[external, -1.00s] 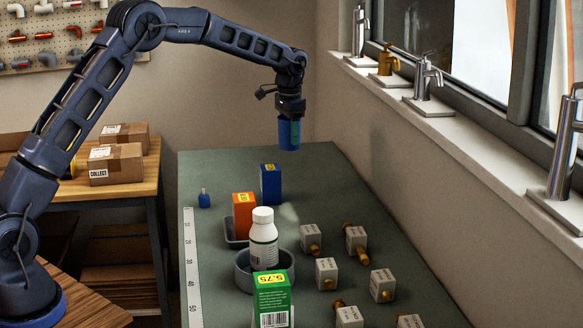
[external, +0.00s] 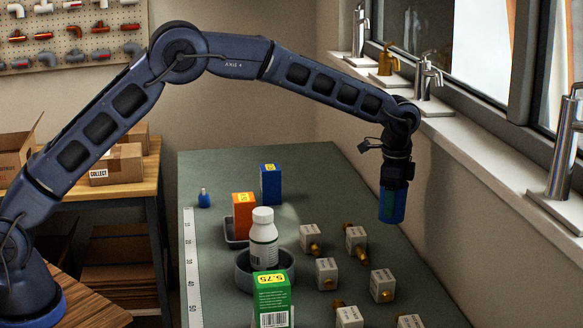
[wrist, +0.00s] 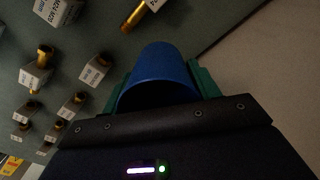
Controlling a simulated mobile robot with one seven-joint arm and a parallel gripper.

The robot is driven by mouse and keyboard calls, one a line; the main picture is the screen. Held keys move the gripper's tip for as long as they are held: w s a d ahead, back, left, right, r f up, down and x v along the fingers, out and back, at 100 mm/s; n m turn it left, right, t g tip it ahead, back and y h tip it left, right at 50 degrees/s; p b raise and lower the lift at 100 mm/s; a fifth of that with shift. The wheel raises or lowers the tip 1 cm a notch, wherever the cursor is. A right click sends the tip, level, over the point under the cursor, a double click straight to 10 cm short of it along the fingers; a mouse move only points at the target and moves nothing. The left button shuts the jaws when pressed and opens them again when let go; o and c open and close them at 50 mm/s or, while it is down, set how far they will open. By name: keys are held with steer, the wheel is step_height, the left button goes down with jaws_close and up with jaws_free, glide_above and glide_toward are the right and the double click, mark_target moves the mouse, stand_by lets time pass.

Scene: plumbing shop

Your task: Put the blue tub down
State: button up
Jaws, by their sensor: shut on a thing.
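The blue tub (external: 391,206) is held in my gripper (external: 394,190) above the right side of the green table, in the external view. My gripper is shut on the tub, which looks upright and hangs near the wall under the window sill. In the wrist view the tub (wrist: 160,75) sits between green finger pads (wrist: 160,88), with part of it hidden behind the gripper's dark body. How high its bottom is above the table is hard to tell.
Taps (external: 427,78) line the sill.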

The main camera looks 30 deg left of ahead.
steer(key=s+d+f+m, duration=0.2)
steer(key=s+d+m, duration=0.1)
steer(key=s+d, duration=0.6)
steer(key=f, duration=0.9)
steer(key=shift+w+d+f, duration=0.2)
steer(key=shift+w+d, duration=0.15)
steer(key=shift+d, duration=0.05)
steer(key=o, duration=0.9)
steer(key=shift+f, duration=0.1)
steer(key=shift+o, duration=0.2)
step_height(320, 180, up, 12)
steer(key=shift+r, duration=0.2)
